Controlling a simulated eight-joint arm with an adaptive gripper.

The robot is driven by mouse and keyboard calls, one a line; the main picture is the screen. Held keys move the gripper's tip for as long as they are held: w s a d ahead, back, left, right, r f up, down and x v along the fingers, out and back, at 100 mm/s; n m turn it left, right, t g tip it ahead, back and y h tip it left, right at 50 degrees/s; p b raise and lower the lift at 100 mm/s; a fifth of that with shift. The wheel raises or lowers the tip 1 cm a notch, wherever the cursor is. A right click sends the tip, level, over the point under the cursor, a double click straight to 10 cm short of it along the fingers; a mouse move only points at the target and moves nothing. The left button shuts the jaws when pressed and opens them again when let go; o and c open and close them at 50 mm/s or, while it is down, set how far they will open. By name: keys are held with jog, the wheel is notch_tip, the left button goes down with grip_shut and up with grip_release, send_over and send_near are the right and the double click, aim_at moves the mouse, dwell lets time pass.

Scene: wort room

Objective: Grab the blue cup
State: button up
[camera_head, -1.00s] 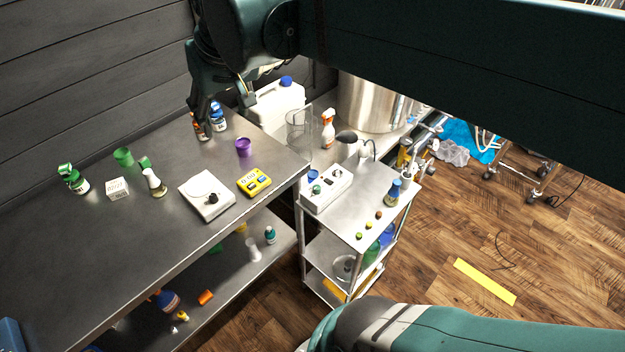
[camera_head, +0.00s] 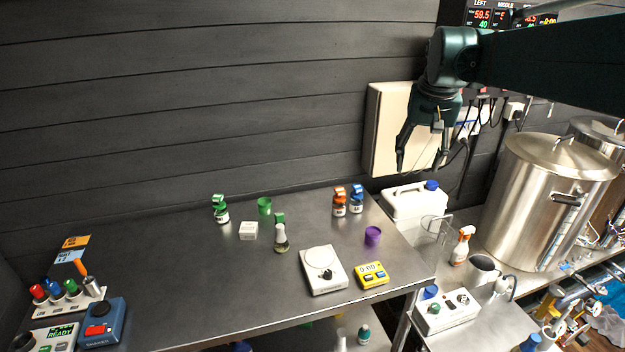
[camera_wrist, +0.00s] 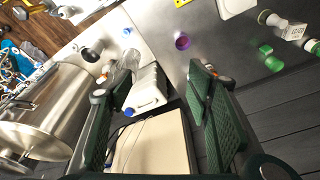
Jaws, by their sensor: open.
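A small blue cup (camera_head: 430,292) stands at the lower right in the head view, beside the white control box on the cart. It is partly hidden by the bench edge and the box. In the wrist view a small blue spot (camera_wrist: 127,31) shows near the top, too small to identify surely. My gripper (camera_head: 420,165) is open and empty, fingers pointing down in front of the wall cabinet, above and left of the cup and well apart from it. Its two spread fingers also show in the wrist view (camera_wrist: 155,86).
The bench (camera_head: 200,290) carries a purple cup (camera_head: 372,236), a green cup (camera_head: 264,205), a white scale (camera_head: 323,270), a yellow timer (camera_head: 371,275) and several bottles. A white canister (camera_head: 412,203), a spray bottle (camera_head: 462,246) and a steel kettle (camera_head: 540,200) stand to the right.

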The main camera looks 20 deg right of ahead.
jog(key=w+d+f+m+g+y+b, duration=0.15)
jog(key=d+f, duration=0.25)
jog(key=d, duration=0.8)
jog(key=w+d+f+m+g+h+b, duration=0.1)
jog(key=w+d+f+m, duration=0.15)
jog(key=d, duration=1.05)
notch_tip(320, 180, down, 55)
jog(key=shift+s+a+n, duration=0.15)
jog(key=shift+a+n, duration=0.15)
jog(key=shift+y, duration=0.25)
jog(key=shift+f+b, duration=0.3)
jog(key=shift+f, duration=0.9)
jog(key=shift+s+d+f+b, duration=0.1)
jog(key=shift+f+b, duration=0.3)
jog(key=shift+f, duration=0.9)
jog(key=shift+s+f+b, duration=0.1)
jog(key=shift+f+b, duration=0.3)
jog(key=shift+f, duration=0.9)
